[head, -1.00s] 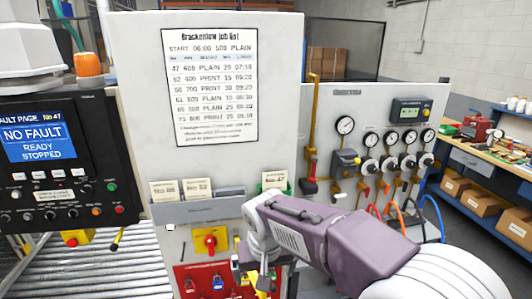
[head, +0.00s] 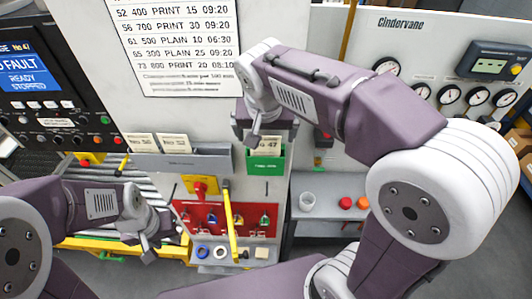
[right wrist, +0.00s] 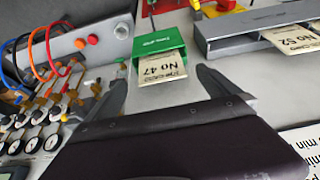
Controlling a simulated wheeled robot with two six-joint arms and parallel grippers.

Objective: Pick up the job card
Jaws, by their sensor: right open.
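A cream job card marked No 47 (head: 266,145) stands in a green holder (head: 265,164) on the white panel. In the right wrist view the card (right wrist: 160,71) sticks out of the green holder (right wrist: 157,42). My right gripper (head: 254,128) is open and empty, just above and beside the card. In the right wrist view its two fingers (right wrist: 161,72) lie to either side of the card, apart from it. My left gripper (head: 148,236) is low at the left, away from the cards; its opening is unclear.
A grey rack (head: 182,162) left of the green holder holds two more cards, one marked No 52 (right wrist: 298,38). A job list (head: 185,50) hangs above. A red lock board (head: 220,222) and yellow bar are below. Gauges and hoses (right wrist: 45,75) are on the right panel.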

